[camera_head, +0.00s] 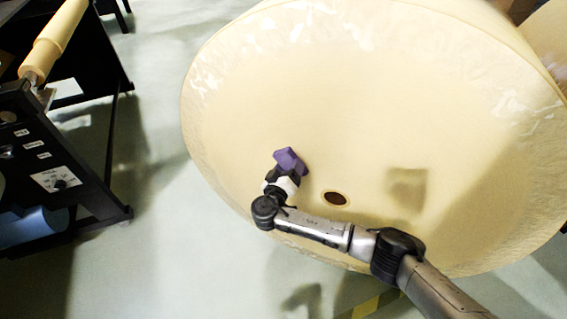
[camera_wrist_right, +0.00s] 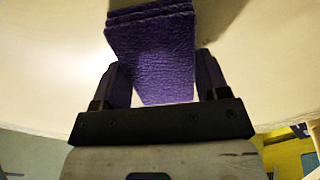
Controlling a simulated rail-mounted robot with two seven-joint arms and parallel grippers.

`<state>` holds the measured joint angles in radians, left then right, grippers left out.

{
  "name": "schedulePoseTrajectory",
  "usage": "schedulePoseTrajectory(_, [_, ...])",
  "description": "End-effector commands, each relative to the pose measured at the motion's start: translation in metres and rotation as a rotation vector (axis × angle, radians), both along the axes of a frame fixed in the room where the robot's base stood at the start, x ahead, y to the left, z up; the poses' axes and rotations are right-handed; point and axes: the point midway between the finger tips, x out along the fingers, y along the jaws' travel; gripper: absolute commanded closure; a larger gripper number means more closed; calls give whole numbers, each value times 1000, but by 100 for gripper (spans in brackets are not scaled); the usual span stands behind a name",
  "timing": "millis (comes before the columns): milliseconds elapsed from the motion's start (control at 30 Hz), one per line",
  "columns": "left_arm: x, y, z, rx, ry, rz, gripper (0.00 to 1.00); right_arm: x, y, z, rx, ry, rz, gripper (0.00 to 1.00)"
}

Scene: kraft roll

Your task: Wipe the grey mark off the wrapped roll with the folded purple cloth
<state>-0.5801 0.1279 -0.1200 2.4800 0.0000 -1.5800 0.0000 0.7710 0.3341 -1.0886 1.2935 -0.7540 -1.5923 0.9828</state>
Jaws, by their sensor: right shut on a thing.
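The wrapped roll (camera_head: 330,90) is very large and cream, with its round end face toward me and a dark core hole (camera_head: 336,198) low in it. My right gripper (camera_head: 282,174) is in front of the face, left of the hole. It is shut on the folded purple cloth (camera_head: 290,160), which juts past the fingers toward the roll. In the right wrist view the cloth (camera_wrist_right: 150,45) sits between both fingers. I cannot tell whether it touches the face. I make out no clear grey mark; a dim brownish patch (camera_head: 407,190) right of the hole looks like a shadow. My left gripper is not in view.
A black machine (camera_head: 60,150) with a control panel and a thin cream roll (camera_head: 55,35) stands at the left. Pale floor (camera_head: 160,110) lies clear between it and the big roll. Yellow-black floor tape (camera_head: 375,304) runs below the roll.

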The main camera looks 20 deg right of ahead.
Motion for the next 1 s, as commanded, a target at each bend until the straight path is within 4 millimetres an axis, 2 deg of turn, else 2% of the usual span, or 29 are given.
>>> schedulePoseTrajectory(567, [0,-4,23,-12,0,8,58,-23,-26,1,1,1,-1,51])
schedulePoseTrajectory(1000, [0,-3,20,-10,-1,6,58,-23,-30,-1,0,-1,-2,51])
